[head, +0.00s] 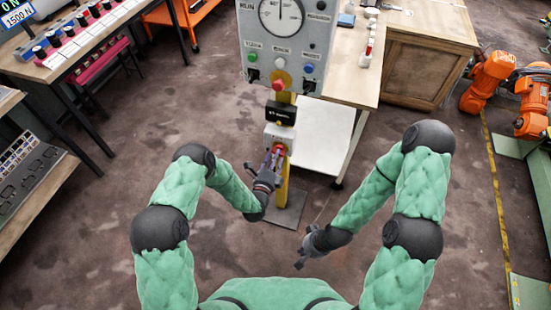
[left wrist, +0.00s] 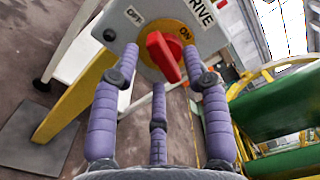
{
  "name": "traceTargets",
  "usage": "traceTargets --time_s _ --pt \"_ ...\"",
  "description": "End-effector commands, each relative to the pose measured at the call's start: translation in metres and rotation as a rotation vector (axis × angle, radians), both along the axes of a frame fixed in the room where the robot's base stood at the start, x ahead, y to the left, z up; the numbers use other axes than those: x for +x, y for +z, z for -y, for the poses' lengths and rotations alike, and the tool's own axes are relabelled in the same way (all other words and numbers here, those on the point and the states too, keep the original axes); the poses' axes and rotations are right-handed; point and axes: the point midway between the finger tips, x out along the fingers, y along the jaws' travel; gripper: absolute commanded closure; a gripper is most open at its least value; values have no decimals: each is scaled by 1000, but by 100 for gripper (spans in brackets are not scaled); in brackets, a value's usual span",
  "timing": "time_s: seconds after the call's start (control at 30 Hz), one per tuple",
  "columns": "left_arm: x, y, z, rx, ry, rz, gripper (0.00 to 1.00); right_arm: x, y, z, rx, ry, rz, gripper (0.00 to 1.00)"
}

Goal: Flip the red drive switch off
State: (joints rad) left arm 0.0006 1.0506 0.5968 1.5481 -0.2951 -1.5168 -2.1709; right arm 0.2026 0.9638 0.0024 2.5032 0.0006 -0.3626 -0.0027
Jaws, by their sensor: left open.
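The red drive switch (left wrist: 163,58) is a rotary handle on a yellow disc, on a grey box labelled DRIVE, with OFF at its left and ON at its right in the tilted left wrist view. In the head view the red switch (head: 280,149) is partly hidden by my fingers. My left gripper (head: 272,160) is in front of it. In the left wrist view its purple fingers (left wrist: 165,75) are spread on either side of the handle, with gaps visible and nothing held. My right gripper (head: 303,256) hangs low, away from the box; its fingers are too small to judge.
The box is on a yellow post (head: 283,187) with a grey floor plate. Above it are a black unit (head: 281,113) and a control panel (head: 287,40) with a gauge and buttons. A white shelf and workbench (head: 350,84) stand close at right. Floor is clear at left.

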Motion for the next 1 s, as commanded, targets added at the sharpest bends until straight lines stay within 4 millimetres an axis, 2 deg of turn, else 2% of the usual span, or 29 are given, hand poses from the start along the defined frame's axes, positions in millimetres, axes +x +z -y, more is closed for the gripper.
traceTargets --time_s 0.13,0.4,0.57,0.8,1.0 --pt "7 0 3 -1 -1 0 54 0 -2 0 0 0 0 100" --pt "7 0 3 -1 -1 -1 54 0 -1 0 0 0 0 100" --pt "7 0 3 -1 -1 -1 99 0 -1 0 0 0 0 100" --pt "7 0 3 -16 -1 -5 100 0 -3 0 0 0 0 100" --pt "7 -2 3 -145 -1 -47 100 0 -12 0 0 0 0 100"
